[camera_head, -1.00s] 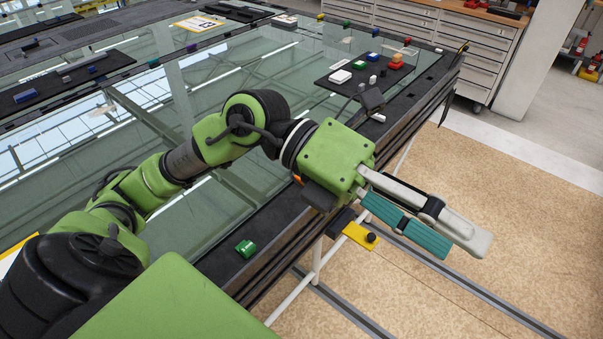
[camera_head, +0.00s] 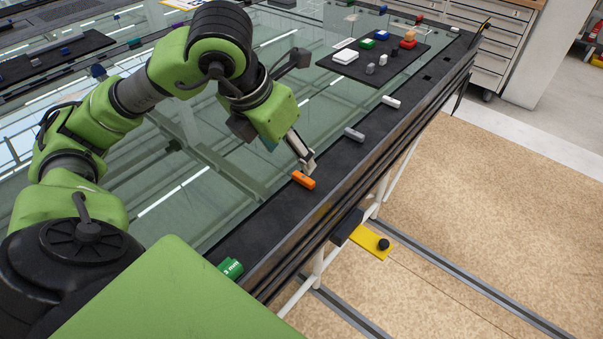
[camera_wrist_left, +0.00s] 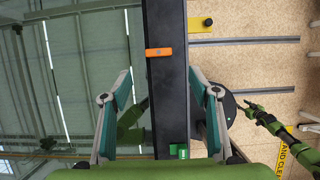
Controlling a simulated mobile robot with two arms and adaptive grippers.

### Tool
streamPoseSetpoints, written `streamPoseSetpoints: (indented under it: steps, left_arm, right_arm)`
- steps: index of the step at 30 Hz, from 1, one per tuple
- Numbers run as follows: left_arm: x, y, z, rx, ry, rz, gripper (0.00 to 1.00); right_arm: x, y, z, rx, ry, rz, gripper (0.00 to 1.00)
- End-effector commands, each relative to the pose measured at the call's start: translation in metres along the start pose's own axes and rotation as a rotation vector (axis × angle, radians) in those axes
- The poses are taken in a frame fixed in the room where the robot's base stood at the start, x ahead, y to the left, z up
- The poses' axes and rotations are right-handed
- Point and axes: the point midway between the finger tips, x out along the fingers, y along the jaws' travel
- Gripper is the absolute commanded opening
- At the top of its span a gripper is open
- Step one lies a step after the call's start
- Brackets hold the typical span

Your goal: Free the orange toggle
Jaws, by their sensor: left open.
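The orange toggle (camera_head: 303,180) lies on the black frame strip (camera_head: 262,213) along the glass edge. In the left wrist view the orange toggle (camera_wrist_left: 159,52) lies crosswise on the dark strip, ahead of the fingers. My left gripper (camera_head: 307,164) points down just behind the toggle in the head view, its near finger partly hiding the toggle's surroundings. In the left wrist view my left gripper (camera_wrist_left: 160,74) is open, with one finger on each side of the strip and nothing between the tips. I cannot tell whether it touches the toggle. My right gripper is not in view.
A grey toggle (camera_head: 354,134) and a white toggle (camera_head: 391,102) lie farther along the strip; a green piece (camera_head: 231,268) lies nearer. A yellow tab with a black knob (camera_head: 372,240) sticks out at the side. A dark mat (camera_head: 352,70) holds several small blocks.

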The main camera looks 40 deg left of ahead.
Motion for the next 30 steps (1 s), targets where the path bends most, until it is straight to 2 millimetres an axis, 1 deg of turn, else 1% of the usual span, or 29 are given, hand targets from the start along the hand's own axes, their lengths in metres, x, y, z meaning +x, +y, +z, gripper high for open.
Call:
streamPoseSetpoints:
  steps: [1,2,5,7,9,12,15,20,27,28,29,30]
  left_arm:
    - [0.012,0.0,-0.002,-0.001,0.008,-0.001,0.56]
    - [0.019,0.0,-0.003,-0.001,0.01,-0.002,0.56]
    - [0.04,-0.001,-0.002,0.0,0.008,-0.003,0.56]
    - [0.055,-0.001,-0.002,0.0,0.009,-0.004,0.56]
    - [0.068,-0.001,-0.002,0.0,0.007,-0.005,0.56]
    - [0.083,-0.001,-0.001,0.0,0.006,-0.004,0.56]
    - [0.094,-0.001,-0.001,0.0,0.004,-0.005,0.56]
    - [0.102,-0.001,-0.001,0.0,0.002,-0.003,0.56]
    - [0.103,-0.001,-0.001,0.001,0.001,-0.003,0.56]
    - [0.103,-0.001,-0.001,0.001,0.001,-0.003,0.53]
    - [0.103,-0.001,-0.001,0.001,0.001,-0.003,0.45]
    - [0.103,-0.001,-0.001,0.001,0.001,-0.003,0.35]
  right_arm:
    - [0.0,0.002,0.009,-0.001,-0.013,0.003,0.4]
    - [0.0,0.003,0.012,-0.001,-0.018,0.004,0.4]
    - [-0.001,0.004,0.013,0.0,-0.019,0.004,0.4]
    - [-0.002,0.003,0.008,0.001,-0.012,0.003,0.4]
    - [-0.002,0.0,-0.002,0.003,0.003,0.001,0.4]
    - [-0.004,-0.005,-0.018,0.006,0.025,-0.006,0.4]
    - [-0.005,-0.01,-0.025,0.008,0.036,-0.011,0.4]
    - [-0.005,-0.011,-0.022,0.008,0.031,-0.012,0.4]
    - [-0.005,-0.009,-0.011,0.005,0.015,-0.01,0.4]
    - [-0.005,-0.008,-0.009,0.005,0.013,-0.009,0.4]
    - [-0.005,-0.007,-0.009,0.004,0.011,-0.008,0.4]
    - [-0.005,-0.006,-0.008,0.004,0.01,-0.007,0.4]
